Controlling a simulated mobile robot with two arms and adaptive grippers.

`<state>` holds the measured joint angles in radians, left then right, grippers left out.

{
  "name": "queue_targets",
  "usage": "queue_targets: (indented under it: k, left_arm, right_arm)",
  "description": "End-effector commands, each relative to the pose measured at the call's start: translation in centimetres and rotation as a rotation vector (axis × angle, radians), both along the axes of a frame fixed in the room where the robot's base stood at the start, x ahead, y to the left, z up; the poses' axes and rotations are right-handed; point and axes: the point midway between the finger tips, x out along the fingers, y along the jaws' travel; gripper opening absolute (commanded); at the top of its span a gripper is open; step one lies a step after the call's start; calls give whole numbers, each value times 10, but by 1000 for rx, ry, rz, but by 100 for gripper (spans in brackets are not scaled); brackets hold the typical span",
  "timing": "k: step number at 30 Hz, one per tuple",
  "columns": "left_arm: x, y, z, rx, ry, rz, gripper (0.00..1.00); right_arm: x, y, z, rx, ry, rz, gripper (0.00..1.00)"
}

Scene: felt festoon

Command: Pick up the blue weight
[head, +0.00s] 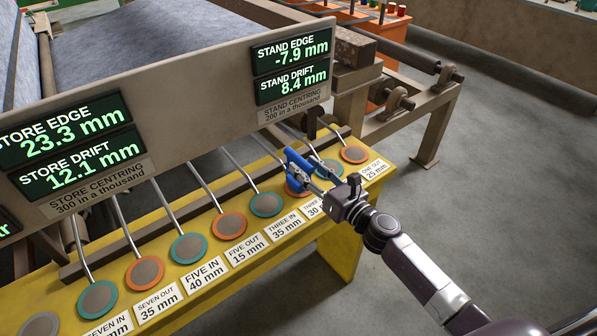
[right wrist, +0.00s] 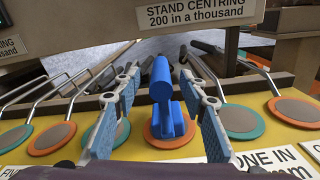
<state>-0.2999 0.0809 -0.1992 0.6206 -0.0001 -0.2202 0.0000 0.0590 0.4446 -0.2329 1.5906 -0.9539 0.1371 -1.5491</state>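The blue weight (head: 298,165) stands on an orange-ringed pad (head: 291,189) on the yellow bench; the label before this pad is partly hidden by my right gripper and reads "THREE" and "30". In the right wrist view the weight (right wrist: 163,93) is upright, a thick stem with a rounded top. My right gripper (head: 308,170) is open, and its fingers (right wrist: 160,95) stand on either side of the weight. Gaps show between each finger and the weight. My left gripper is not in view.
A row of orange- and teal-ringed pads with metal arms runs along the yellow bench (head: 345,247), labels in front. A teal pad (right wrist: 239,120) lies close to the right finger. A beige panel with green displays (head: 291,66) overhangs behind. Grey floor is open at the right.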

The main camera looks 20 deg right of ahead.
Motion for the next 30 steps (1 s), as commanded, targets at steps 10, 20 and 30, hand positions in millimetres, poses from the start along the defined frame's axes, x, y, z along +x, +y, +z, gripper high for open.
queue_targets:
  k: [10,20,30]
  left_arm:
    - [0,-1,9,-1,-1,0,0]
    - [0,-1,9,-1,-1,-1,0]
    - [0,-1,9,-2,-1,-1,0]
  right_arm:
    - [32,11,0,2,1,-1,39]
    - [32,11,-1,2,1,-1,24]
    - [32,11,0,2,1,-1,0]
